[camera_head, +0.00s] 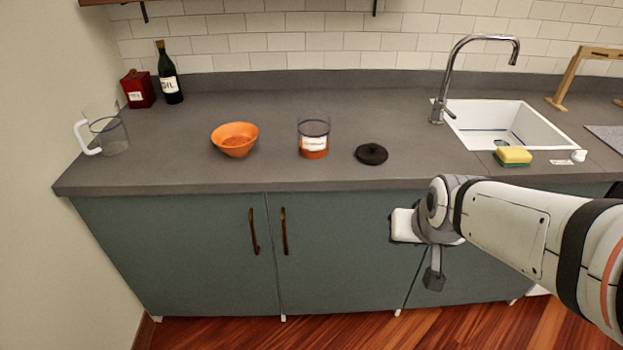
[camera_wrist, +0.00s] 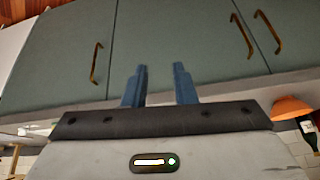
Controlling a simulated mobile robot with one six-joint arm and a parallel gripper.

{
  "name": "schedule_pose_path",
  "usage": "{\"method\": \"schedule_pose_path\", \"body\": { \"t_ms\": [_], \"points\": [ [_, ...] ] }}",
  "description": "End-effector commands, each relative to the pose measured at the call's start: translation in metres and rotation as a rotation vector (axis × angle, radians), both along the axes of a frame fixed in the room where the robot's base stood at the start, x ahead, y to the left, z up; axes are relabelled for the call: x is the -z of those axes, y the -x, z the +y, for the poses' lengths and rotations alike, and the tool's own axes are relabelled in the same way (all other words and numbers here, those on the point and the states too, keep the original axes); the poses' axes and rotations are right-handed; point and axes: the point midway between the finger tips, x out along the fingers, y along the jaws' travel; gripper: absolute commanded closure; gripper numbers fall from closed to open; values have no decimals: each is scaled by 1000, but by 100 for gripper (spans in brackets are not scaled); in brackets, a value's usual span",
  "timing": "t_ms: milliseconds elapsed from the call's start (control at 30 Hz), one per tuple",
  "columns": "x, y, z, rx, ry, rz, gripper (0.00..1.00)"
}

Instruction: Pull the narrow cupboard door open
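The narrow cupboard door (camera_wrist: 72,55) appears to be the one at the left of the wrist view, shut, with a curved bronze handle (camera_wrist: 96,63) near its inner edge. In the head view the same door (camera_head: 470,275) is partly behind my arm, and its handle is hidden. My gripper (camera_wrist: 160,67) has two blue fingers, clearly apart with nothing between them. In the wrist view they stand before the wider middle door (camera_wrist: 180,35), right of the narrow door's handle and apart from it. The fingers do not show clearly in the head view.
Two more bronze handles, one on the left door (camera_head: 253,232) and one on the middle door (camera_head: 284,231), face each other. The grey counter (camera_head: 250,178) overhangs the doors. It holds an orange bowl (camera_head: 234,138), jar (camera_head: 313,140), black lid (camera_head: 371,153) and sponge (camera_head: 513,156). Floor shows below.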

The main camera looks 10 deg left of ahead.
Motion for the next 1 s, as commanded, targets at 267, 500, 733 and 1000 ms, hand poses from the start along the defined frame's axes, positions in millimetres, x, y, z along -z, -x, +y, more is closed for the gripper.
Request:
{"method": "schedule_pose_path", "body": {
  "t_ms": [267, 500, 733, 1000],
  "points": [
    [126, -103, 106, -129, -92, -367, 75],
    [212, -139, 198, -203, -177, -692, 75],
    [267, -132, 257, -251, -233, -947, 75],
    [281, -125, 278, -267, -258, -1063, 75]
  ]
}}
